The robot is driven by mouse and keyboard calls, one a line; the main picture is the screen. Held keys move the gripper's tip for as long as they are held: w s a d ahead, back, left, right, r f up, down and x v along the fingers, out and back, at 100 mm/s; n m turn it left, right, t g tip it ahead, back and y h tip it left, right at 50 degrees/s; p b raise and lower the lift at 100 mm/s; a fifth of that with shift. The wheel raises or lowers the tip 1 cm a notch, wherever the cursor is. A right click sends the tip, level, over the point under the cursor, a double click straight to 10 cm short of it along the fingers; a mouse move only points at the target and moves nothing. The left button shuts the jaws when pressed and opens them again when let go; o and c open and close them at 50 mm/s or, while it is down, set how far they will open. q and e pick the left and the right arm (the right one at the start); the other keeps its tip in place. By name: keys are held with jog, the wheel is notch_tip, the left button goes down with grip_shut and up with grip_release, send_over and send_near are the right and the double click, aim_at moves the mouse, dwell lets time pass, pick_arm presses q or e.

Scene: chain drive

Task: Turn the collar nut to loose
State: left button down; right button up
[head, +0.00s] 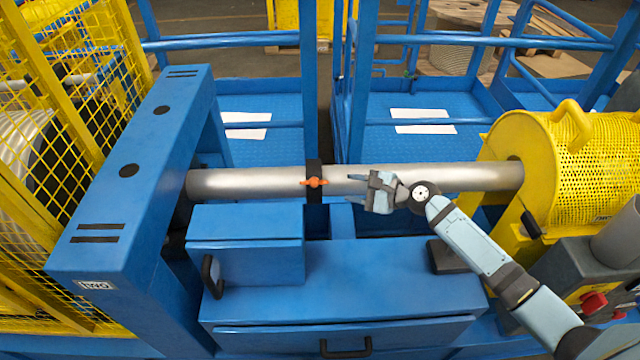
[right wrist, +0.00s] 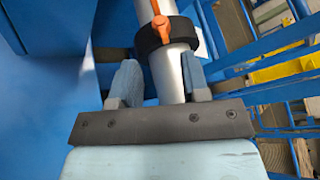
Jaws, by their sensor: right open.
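The collar nut (head: 314,183) is orange with two wings and sits on a black collar (head: 314,166) around the grey metal shaft (head: 245,183). My left gripper is not in view.
A blue frame (head: 135,170) stands at the left and a yellow perforated guard (head: 560,160) covers the shaft's right end. Blue cabinets with black handles (head: 345,348) lie below the shaft. Blue railings (head: 470,41) stand behind. Space around the nut's front looks clear.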

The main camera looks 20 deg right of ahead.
aim_at(320, 183)
jog(key=x, duration=1)
jog(key=c, duration=0.7)
